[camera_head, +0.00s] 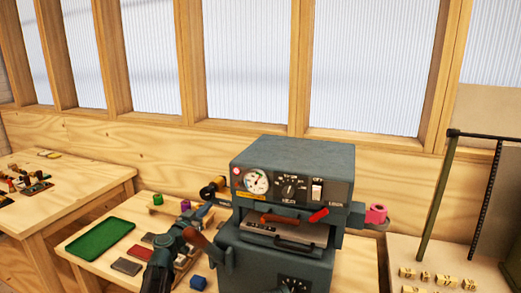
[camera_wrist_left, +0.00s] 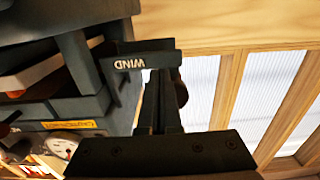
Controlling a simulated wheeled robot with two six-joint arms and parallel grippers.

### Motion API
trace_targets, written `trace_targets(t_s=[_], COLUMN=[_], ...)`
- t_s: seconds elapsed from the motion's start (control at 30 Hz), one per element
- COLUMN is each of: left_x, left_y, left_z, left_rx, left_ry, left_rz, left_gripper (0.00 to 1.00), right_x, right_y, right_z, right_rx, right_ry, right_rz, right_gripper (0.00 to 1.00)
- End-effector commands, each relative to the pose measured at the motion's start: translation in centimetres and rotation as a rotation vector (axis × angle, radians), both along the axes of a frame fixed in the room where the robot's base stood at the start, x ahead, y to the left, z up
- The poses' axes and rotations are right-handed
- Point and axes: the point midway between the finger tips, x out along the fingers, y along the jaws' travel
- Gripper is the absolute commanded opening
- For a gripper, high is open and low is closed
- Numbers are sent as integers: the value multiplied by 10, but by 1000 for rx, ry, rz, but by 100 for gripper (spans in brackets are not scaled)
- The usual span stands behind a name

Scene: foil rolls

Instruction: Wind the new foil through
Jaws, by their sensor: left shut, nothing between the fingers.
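The grey foil press (camera_head: 292,165) stands mid-bench, with a gauge, dial and switch on its front. A pink foil roll (camera_head: 376,214) sits on its right-hand arm. A gold-and-black roll (camera_head: 214,186) sits at its left side. In the left wrist view a dark plate or lever marked WIND (camera_wrist_left: 142,63) sticks out from the press (camera_wrist_left: 85,75). My left gripper (camera_wrist_left: 163,88) is shut and empty, its fingers close beside the WIND part; I cannot tell whether they touch it. In the head view my left gripper (camera_head: 202,212) is at the left of the press. My right gripper is not in view.
A green tray (camera_head: 101,240) lies on the bench, left of several small blocks and pads. A red-handled lever (camera_head: 197,239) shows beside my left arm. Wooden number blocks (camera_head: 446,282) and a dark frame (camera_head: 437,195) stand right. The back wall (camera_head: 160,150) is wood.

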Motion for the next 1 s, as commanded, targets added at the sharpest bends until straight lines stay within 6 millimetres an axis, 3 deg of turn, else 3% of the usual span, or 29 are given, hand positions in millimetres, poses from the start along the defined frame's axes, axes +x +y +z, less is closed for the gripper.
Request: trace_targets(t_s=[1.0], left_x=[3], left_y=[8], left_z=[2], left_rx=[0], left_ry=[0], left_rz=[0], left_gripper=[0], right_x=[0], right_y=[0], right_z=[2], right_rx=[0], right_ry=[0], right_rz=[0], right_gripper=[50])
